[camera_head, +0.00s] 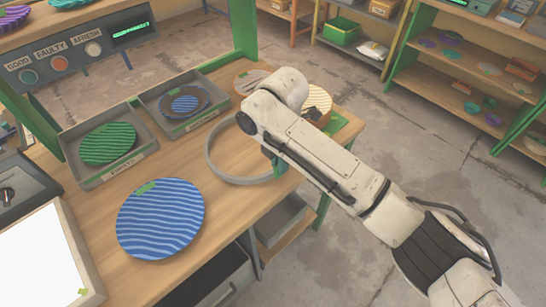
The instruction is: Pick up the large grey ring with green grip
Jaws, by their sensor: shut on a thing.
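The large grey ring (236,180) is a wide thin hoop over the right part of the wooden table. Its right side runs under my arm, where a patch of its green grip (280,169) shows. My gripper (272,160) is at that side of the ring and shut on it, mostly hidden behind my white arm. I cannot tell whether the ring touches the table or is just above it.
A blue wavy plate (160,219) lies on the table (190,275) at the front left. Two grey trays hold a green plate (108,144) and a smaller dark-rimmed blue plate (186,103). A cream ridged disc (318,98) lies behind my arm. A button panel (75,52) stands at the back left.

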